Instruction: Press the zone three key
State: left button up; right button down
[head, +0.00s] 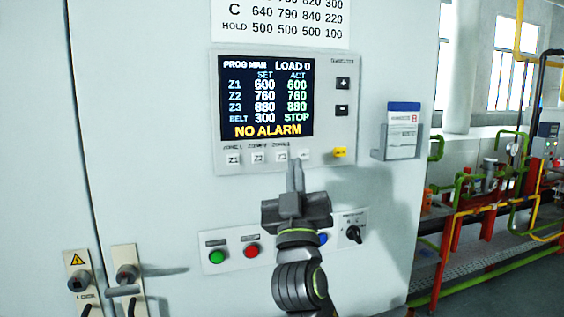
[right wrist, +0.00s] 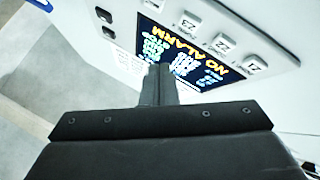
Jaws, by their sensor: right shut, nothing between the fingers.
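The control panel (head: 350,120) on the cabinet has a row of pale keys under its screen (head: 265,98). The zone three key (head: 281,154), marked Z3, is third from the left; it also shows in the right wrist view (right wrist: 189,21). The Z1 key (head: 233,159) and Z2 key (head: 257,157) are to its left, another key (head: 305,154) to its right. My right gripper (head: 295,163) is shut and empty, pointing up, its tips just below and between Z3 and the key to its right. Contact cannot be told. My left gripper is not in view.
Below the panel are a green button (head: 217,256), a red button (head: 252,251) and a black rotary switch (head: 353,234). A yellow key (head: 340,152) is at the panel's lower right. A card holder (head: 402,133) juts out to the right. The screen reads NO ALARM.

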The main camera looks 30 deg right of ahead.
aim_at(282, 156)
jog(key=shift+w+d+b, duration=0.25)
jog(key=shift+w+b, duration=0.15)
jog(key=shift+w, duration=0.65)
jog(key=shift+w+d+b, duration=0.25)
jog(key=shift+w+b, duration=0.1)
jog(key=shift+w, duration=0.7)
jog(key=shift+w, duration=0.15)
dwell(0.3)
jog(key=shift+w+d+b, duration=0.1)
jog(key=shift+w+b, duration=0.2)
jog(key=shift+w+d+b, duration=0.1)
jog(key=shift+w+b, duration=0.2)
dwell(0.6)
jog(key=shift+s, duration=0.1)
dwell(0.3)
jog(key=shift+s+a, duration=0.2)
jog(key=shift+s, duration=0.45)
